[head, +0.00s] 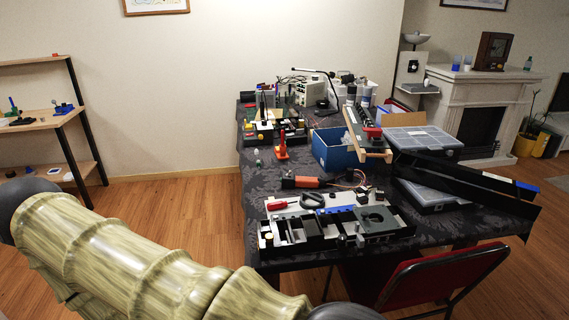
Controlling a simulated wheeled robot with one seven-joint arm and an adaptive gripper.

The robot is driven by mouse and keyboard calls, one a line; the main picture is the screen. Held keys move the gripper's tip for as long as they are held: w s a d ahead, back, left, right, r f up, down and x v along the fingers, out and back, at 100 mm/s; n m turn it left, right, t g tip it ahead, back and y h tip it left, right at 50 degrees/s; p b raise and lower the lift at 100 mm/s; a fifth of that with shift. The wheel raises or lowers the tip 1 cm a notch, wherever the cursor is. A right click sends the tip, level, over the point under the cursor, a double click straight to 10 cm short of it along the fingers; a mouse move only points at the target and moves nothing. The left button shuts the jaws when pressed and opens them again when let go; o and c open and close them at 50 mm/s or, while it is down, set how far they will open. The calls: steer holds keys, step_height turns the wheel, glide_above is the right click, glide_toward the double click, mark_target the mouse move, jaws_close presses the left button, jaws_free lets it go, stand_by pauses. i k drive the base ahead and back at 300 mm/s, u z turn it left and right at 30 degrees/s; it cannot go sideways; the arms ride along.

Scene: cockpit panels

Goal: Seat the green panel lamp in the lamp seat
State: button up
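A tiny pale and green item (258,162) stands near the left edge of the dark-clothed table (305,183). It may be the green panel lamp, but it is too small to tell. A white and black panel unit (290,238) with several compartments lies at the table's near edge. I cannot make out which opening is the lamp seat. My arm, with pale striped links, crosses the lower left in front of the table. My gripper is out of the picture, so its hold is hidden.
An orange-handled tool (302,182) lies behind the panel unit, and a blue bin (334,150) stands further back. Long black trays (465,182) jut off the right side. A red chair (440,275) stands close in front. Floor left of the table is clear.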

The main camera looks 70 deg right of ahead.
mark_target(271, 116)
steer(key=k, duration=0.2)
steer(key=z, duration=0.85)
